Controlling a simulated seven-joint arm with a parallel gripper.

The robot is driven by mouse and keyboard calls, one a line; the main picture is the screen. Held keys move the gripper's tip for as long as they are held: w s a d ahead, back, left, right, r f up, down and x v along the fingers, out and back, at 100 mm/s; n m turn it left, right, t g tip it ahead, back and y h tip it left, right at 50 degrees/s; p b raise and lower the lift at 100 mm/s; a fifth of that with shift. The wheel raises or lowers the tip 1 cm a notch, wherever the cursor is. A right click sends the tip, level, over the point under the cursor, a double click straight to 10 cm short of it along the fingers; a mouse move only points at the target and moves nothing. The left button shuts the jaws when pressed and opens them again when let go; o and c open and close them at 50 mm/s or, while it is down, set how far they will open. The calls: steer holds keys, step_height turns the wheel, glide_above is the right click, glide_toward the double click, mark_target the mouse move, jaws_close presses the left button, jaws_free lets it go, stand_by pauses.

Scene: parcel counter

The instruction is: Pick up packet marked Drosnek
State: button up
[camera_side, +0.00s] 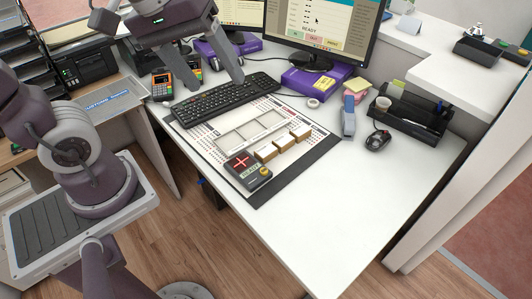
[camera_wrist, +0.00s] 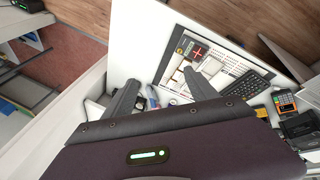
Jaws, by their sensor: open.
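Three small packets with white tops and brown sides stand in a row on the printed mat in the side view: a near one (camera_side: 265,152), a middle one (camera_side: 283,142) and a far one (camera_side: 301,132). Their markings are too small to read, so I cannot tell which is Drosnek. My gripper (camera_side: 214,82) is open and empty, high above the keyboard side of the desk, apart from the packets. In the wrist view, its two fingers (camera_wrist: 162,74) are spread, and the mat's packet area lies partly behind them.
A device with a red cross (camera_side: 241,162) sits beside the near packet. The keyboard (camera_side: 222,98) lies behind the mat (camera_side: 298,174). A blue-grey object (camera_side: 348,122), a mouse (camera_side: 378,141) and a black organiser (camera_side: 415,118) stand to the right. The front desk is clear.

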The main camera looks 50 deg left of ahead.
steer(key=w+a+f+n+g, duration=0.1)
steer(key=w+f+n, duration=0.2)
steer(key=w+n, duration=0.25)
steer(key=w+f+n+g, duration=0.1)
steer(key=w+f+n, duration=0.2)
steer(key=w+n, duration=0.25)
steer(key=n+g+y, duration=0.2)
steer(key=n, duration=1.6)
glide_above(266, 150)
steer(key=f, duration=2.6)
steer(key=shift+w+f, duration=0.1)
steer(key=shift+w, duration=0.15)
steer(key=f, duration=0.7)
steer(key=shift+s, duration=0.2)
steer(key=shift+r, duration=0.1)
jaws_close()
